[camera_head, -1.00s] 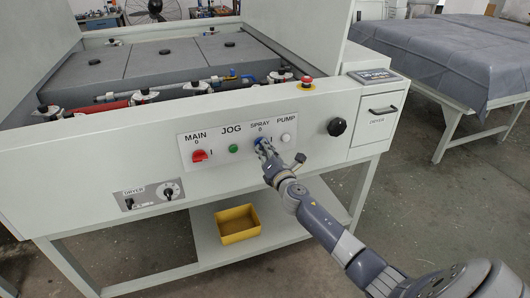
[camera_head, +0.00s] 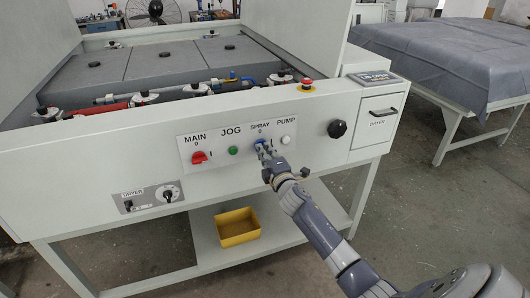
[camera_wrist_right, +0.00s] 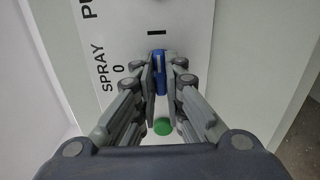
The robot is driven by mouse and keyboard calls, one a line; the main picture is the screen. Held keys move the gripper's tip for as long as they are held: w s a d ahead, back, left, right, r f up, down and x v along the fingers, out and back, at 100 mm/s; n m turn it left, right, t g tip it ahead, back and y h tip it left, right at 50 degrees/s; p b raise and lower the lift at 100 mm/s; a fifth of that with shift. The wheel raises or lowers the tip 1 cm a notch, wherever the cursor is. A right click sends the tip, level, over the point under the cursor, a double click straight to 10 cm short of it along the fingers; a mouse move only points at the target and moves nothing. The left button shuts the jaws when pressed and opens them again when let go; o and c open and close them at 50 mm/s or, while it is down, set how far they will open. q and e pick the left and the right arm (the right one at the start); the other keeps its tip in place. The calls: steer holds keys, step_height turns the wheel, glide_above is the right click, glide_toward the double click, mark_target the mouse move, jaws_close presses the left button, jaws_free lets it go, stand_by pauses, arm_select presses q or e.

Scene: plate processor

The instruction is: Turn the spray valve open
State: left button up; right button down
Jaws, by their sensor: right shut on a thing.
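The blue spray valve knob (camera_wrist_right: 159,70) sits on the white control panel (camera_head: 212,150) under the label SPRAY, with marks 0 and I beside it. In the right wrist view my right gripper (camera_wrist_right: 161,82) has one finger on each side of the knob and is shut on it. In the head view the right gripper (camera_head: 264,148) reaches the panel from the lower right and covers most of the knob (camera_head: 258,142). My left gripper is not in view.
Beside the knob are the red MAIN switch (camera_head: 199,157), the green JOG button (camera_head: 233,150) and the white PUMP button (camera_head: 286,139). A black knob (camera_head: 337,128) and a red emergency stop (camera_head: 307,84) are to the right. A yellow bin (camera_head: 238,226) stands below.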

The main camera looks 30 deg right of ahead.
steer(key=shift+f+m, duration=0.1)
steer(key=shift+m, duration=0.2)
steer(key=c, duration=1.7)
jaws_free()
steer(key=v, duration=1.2)
steer(key=s+a+f+m+g+y, duration=0.1)
steer(key=s+a+f+m+g, duration=0.2)
steer(key=f, duration=0.9)
steer(key=s+a+f+m+g, duration=0.15)
steer(key=s+f, duration=0.45)
steer(key=f, duration=0.7)
steer(key=s+a+f+m+g+y, duration=0.15)
steer(key=s+f+g, duration=0.25)
steer(key=f, duration=0.8)
steer(key=s+a+f+m+g, duration=0.2)
steer(key=s+f, duration=0.4)
steer(key=s, duration=0.6)
steer(key=s+a+f+m+g+y, duration=0.1)
steer(key=s+a+f, duration=0.4)
steer(key=s, duration=0.7)
steer(key=s+a+f+m+g, duration=0.3)
steer(key=s+f+g, duration=0.2)
steer(key=s+f, duration=0.4)
steer(key=shift+s+a+f+m+y, duration=0.1)
steer(key=shift+s+a+m+y, duration=0.05)
steer(key=shift+s, duration=0.65)
steer(key=shift+s+a+f+m+y, duration=0.1)
steer(key=shift+s+a+m, duration=0.05)
steer(key=shift+s, duration=0.65)
